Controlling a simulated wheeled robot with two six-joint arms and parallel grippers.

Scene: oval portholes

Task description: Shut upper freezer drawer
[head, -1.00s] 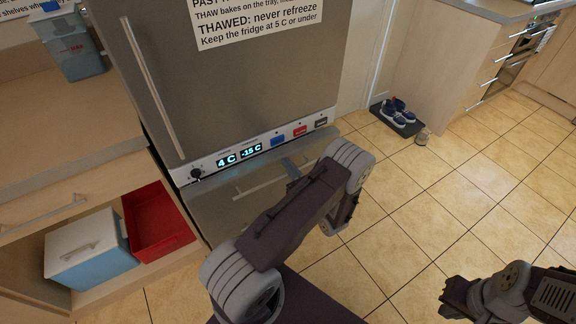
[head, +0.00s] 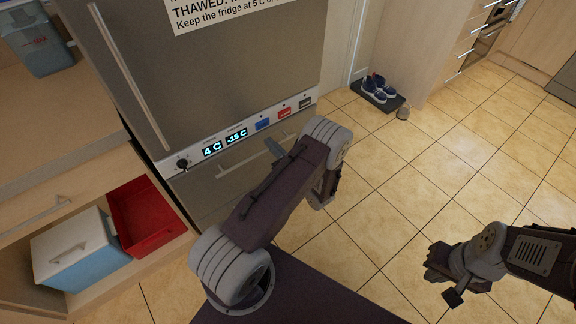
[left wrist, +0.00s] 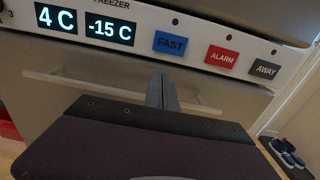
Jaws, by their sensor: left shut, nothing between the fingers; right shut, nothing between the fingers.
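The upper freezer drawer (head: 205,192) is the grey front just below the fridge's control panel (head: 234,138), with a pale bar handle (head: 240,172). It looks flush or nearly flush with the panel; my arm hides part of it. In the left wrist view the drawer front (left wrist: 215,75) sits right under the panel, and its handle (left wrist: 75,84) runs behind my fingers. My left gripper (head: 279,149) is shut and empty at the drawer front, its fingers (left wrist: 162,92) pointing at it; contact is unclear. My right gripper (head: 445,290) is shut and empty, low over the floor.
On the left, an open cupboard holds a blue-and-white cool box (head: 80,252) and a red bin (head: 145,215). The tiled floor at right is clear.

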